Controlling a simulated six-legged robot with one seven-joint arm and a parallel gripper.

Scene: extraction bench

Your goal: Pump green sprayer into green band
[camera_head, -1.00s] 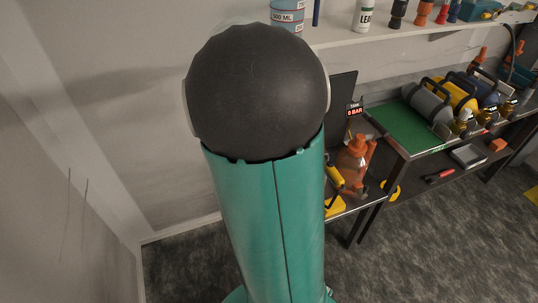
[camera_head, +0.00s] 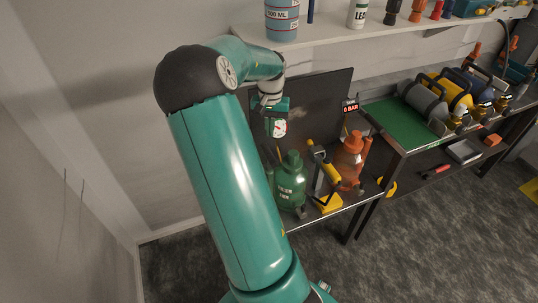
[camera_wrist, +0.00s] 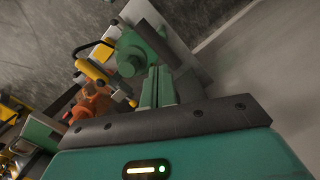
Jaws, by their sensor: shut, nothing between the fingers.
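The green sprayer (camera_head: 290,188) stands upright on the bench near its front left. It also shows in the wrist view (camera_wrist: 132,52), just beyond my fingers. My gripper (camera_wrist: 157,78) is shut and empty, apart from the sprayer. In the head view its green hand hangs above and behind the sprayer, and its fingertips are hard to make out. A round white gauge (camera_head: 279,128) with coloured marks shows just below the hand; its needle is too small to read. A small display (camera_head: 350,107) reads 0 BAR in red. A yellow-handled pump (camera_head: 324,172) stands right of the green sprayer.
An orange sprayer (camera_head: 350,160) stands right of the pump. A dark panel (camera_head: 317,105) rises behind them. A shelf (camera_head: 330,33) with bottles runs above. A green mat (camera_head: 398,122) and several canisters lie on the bench to the right.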

